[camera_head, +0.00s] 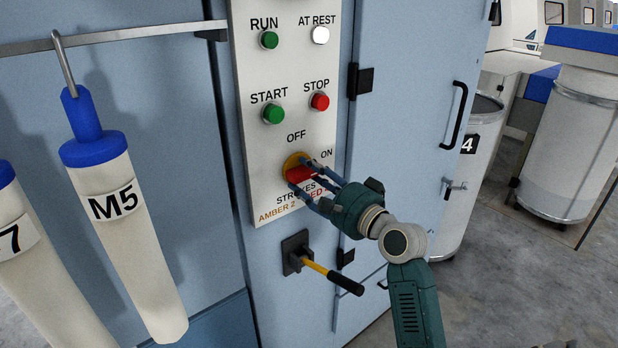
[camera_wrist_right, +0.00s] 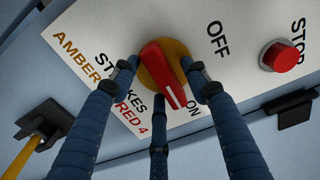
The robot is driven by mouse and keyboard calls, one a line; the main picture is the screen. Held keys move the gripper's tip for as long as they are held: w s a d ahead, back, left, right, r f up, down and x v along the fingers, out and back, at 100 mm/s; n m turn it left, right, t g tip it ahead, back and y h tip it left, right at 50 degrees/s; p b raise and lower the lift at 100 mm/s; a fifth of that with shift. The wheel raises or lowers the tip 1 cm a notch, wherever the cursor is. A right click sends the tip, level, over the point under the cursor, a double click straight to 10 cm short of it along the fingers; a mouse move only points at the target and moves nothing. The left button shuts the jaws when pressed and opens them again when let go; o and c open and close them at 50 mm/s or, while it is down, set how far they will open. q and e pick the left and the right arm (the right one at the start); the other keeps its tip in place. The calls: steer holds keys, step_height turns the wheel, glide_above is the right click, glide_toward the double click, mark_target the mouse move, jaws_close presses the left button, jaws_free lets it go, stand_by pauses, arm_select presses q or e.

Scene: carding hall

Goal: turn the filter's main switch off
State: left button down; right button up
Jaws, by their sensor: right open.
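The main switch has a red handle (camera_head: 299,174) on a round amber plate (camera_head: 289,163), low on the white control panel (camera_head: 262,72). In the right wrist view the handle (camera_wrist_right: 160,72) carries a white mark at the end beside the word ON; OFF is printed further round. My right gripper (camera_head: 306,175) is at the switch, with its blue fingers spread around the handle. In the right wrist view two fingers of the gripper (camera_wrist_right: 166,72) flank the handle and a third lies below. It is open; I cannot tell whether any finger touches. My left gripper is out of view.
The red STOP button (camera_head: 320,102) and green START button (camera_head: 273,114) sit just above the switch. A yellow lever with a black grip (camera_head: 346,282) juts out below the panel. Filter sleeve M5 (camera_head: 130,240) hangs at left. A cabinet door handle (camera_head: 455,115) stands right.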

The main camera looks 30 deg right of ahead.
jaws_close()
steer(key=shift+n, duration=0.5)
steer(key=n, duration=0.4)
steer(key=shift+d+b, duration=0.1)
steer(key=shift+b, duration=0.25)
steer(key=n, duration=0.4)
steer(key=shift+d, duration=0.1)
steer(key=n, duration=0.4)
steer(key=shift+d+r+n, duration=0.1)
steer(key=shift+r+n, duration=0.05)
steer(key=shift+n, duration=0.25)
steer(key=shift+r+n, duration=0.15)
steer(key=shift+n, duration=1.85)
jaws_free()
